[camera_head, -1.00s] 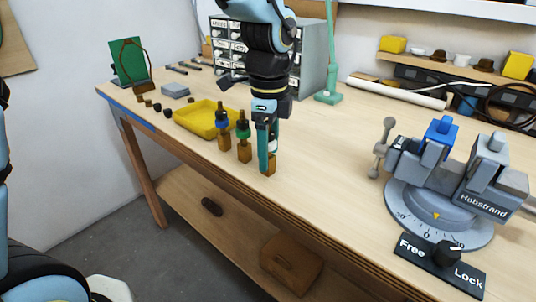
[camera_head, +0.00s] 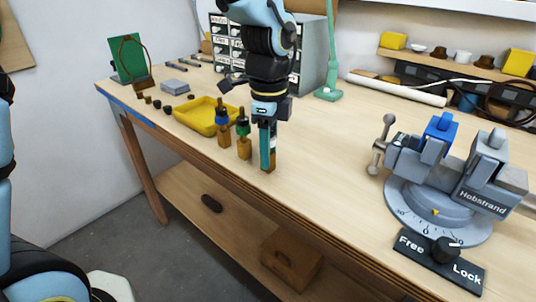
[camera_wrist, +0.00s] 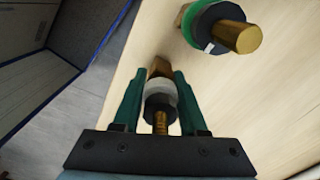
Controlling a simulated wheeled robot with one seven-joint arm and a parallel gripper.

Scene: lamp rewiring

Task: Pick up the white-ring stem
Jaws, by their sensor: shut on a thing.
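The white-ring stem (camera_wrist: 160,89) stands between the fingers of my gripper (camera_wrist: 159,80) in the wrist view. It has a pale ring over a dark collar, a brass threaded rod and a wooden block at its far end. My gripper is shut on it, one green finger on each side. In the head view my gripper (camera_head: 267,148) points down at the bench's front edge and hides most of the stem; its wooden block (camera_head: 269,168) shows low by the fingertips. I cannot tell whether the block touches the bench.
A green-ring stem (camera_head: 243,136) stands close to the left of my gripper, and a blue-ring stem (camera_head: 223,128) beyond it. A yellow tray (camera_head: 196,126) lies behind them. The grey vise (camera_head: 440,190) stands at right. The bench between gripper and vise is clear.

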